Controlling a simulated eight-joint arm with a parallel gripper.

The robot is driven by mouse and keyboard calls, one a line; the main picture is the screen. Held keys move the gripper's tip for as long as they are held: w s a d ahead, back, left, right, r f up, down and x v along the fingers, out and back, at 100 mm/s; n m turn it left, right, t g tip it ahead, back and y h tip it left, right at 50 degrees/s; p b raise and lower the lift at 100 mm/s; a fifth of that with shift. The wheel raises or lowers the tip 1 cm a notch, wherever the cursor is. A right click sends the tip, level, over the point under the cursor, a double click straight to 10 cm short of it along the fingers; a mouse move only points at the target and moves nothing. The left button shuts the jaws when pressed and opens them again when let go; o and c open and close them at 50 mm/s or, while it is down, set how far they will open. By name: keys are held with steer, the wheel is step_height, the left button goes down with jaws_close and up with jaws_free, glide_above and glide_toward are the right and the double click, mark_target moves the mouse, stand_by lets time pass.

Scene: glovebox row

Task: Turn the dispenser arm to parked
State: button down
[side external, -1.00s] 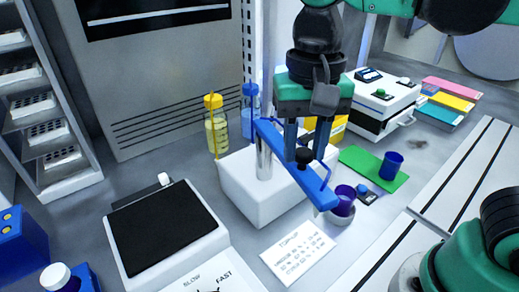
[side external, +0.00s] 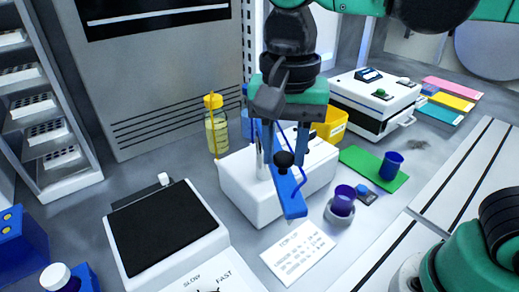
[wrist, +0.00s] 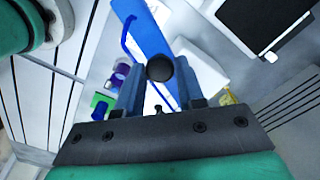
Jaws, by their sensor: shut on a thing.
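The dispenser arm (side external: 290,198) is a blue bar on a silver post that rises from a white base (side external: 250,195). Its free end points toward the front of the bench, left of the purple cup (side external: 343,198). A thin blue tube hangs along it. A black ball knob (side external: 284,159) stands on the bar. My gripper (side external: 285,165) is shut on this knob, with one finger on each side. In the wrist view the knob (wrist: 160,68) sits between the fingertips, and the blue bar (wrist: 148,40) runs behind it. My gripper hides much of the post and the bar's rear part.
The purple cup stands in a grey holder just right of the bar's end. A printed card (side external: 298,252) lies in front of the base. A black-topped device (side external: 165,225) is at left. Yellow-capped (side external: 215,128) and blue bottles stand behind. A green mat (side external: 360,163) holds another blue cup.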

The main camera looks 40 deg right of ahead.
steer(key=c, duration=0.5)
jaws_free()
steer(key=shift+a, duration=0.1)
steer(key=shift+c, duration=0.2)
steer(key=shift+r, duration=2.8)
steer(key=w+d+f+n+t, duration=0.2)
steer(key=d+f+n+t, duration=0.5)
steer(key=d+f, duration=0.5)
steer(key=shift+w+d+n, duration=0.25)
steer(key=shift+w+n, duration=0.05)
steer(key=shift+n, duration=0.8)
